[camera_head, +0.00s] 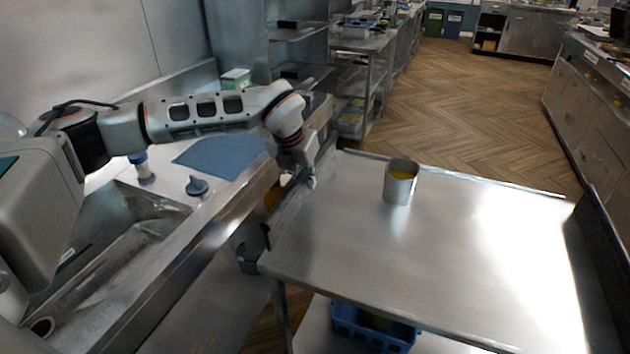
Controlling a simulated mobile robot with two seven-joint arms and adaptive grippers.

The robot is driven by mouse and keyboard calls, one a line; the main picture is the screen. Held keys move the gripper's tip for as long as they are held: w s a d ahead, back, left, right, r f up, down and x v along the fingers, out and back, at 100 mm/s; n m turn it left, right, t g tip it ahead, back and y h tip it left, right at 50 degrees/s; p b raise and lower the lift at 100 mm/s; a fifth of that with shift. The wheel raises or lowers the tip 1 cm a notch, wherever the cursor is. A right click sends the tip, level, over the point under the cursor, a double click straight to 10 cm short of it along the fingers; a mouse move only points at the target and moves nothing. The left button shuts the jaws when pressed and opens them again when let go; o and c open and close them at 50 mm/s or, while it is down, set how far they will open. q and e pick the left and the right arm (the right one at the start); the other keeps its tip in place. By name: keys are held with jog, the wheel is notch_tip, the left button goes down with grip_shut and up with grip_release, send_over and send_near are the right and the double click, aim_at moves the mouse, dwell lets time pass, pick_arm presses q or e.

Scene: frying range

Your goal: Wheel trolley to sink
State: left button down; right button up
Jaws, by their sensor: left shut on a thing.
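The trolley (345,245) is a steel cart with a flat shiny top and a lower shelf, filling the lower middle and right. Its left side stands close to the sink counter. The sink (125,232) is a steel basin at the lower left, partly hidden by my arm. My left gripper (300,180) is at the trolley's left edge, shut on the trolley's side rail; its fingertips are small and partly hidden. My right gripper is out of view.
A metal pot (400,184) with yellow contents stands on the trolley top. A blue crate (372,328) sits on the lower shelf. A blue cloth (220,155) and a dark stopper-like thing (197,186) lie on the counter. Open wooden floor (470,100) lies beyond the trolley.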

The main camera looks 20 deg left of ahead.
pick_arm(q)
jog(key=a, duration=0.7)
jog(key=shift+w+a, duration=0.2)
jog(key=shift+a, duration=0.15)
jog(key=c, duration=1.9)
grip_release()
jog(key=shift+s+a, duration=0.1)
jog(key=v, duration=1.2)
